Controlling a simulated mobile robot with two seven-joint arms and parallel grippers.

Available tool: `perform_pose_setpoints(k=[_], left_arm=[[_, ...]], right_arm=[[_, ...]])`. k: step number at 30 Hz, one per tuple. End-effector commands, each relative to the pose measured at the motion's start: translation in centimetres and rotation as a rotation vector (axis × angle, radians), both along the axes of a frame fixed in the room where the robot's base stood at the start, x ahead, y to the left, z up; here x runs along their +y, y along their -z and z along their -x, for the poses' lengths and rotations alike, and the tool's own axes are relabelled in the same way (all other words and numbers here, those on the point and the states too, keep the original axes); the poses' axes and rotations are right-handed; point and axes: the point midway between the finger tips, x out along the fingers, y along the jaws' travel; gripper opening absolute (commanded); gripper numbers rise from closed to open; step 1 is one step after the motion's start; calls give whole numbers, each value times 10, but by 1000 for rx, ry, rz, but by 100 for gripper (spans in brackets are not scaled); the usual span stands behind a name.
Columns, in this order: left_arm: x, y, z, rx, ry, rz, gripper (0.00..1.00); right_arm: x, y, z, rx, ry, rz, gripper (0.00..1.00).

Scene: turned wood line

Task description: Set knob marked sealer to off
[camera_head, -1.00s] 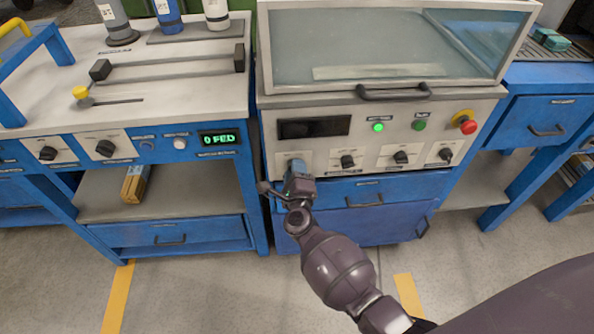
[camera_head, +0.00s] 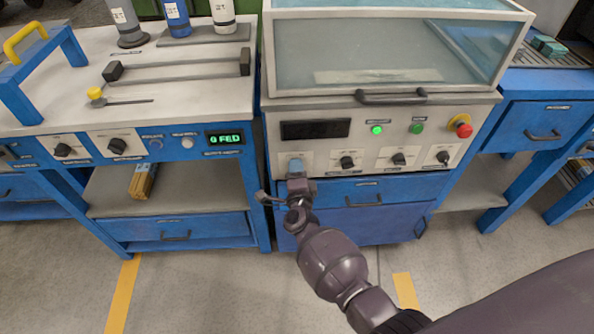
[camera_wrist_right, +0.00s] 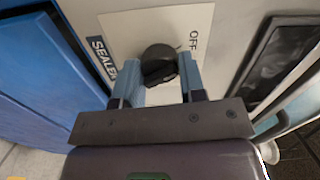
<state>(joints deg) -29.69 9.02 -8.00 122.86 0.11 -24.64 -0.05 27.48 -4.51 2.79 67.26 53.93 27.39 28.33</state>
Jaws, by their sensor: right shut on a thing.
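The sealer knob (camera_wrist_right: 160,62) is black and round and sits on a white plate in the right wrist view. The plate carries a "SEALER" label on its left and the word "OFF" at its upper right. My right gripper (camera_wrist_right: 161,78) has its two blue fingers on either side of the knob, shut on it. In the head view my right gripper (camera_head: 296,164) is at the leftmost knob position of the machine's front panel (camera_head: 370,135) and hides the knob. Which way the knob points is not clear. My left gripper is not in view.
Three more black knobs, including one just right of my gripper (camera_head: 347,163), are on the panel. Above are a dark display (camera_head: 315,129), green buttons, a red emergency stop (camera_head: 464,130) and a hood handle (camera_head: 391,97). A blue drawer (camera_head: 385,190) lies below.

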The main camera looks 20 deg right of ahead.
Motion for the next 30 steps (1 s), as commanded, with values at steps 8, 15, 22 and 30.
perform_pose_setpoints(k=[8, 15, 22, 30], left_arm=[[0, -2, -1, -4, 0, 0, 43], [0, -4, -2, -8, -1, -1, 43], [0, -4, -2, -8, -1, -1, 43], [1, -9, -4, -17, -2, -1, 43]], right_arm=[[1, 0, 0, 2, -1, 3, 14], [1, 0, 0, 1, -1, 2, 63], [0, 0, 0, 0, 0, 1, 63], [5, -1, 20, 0, 1, 0, 63]])
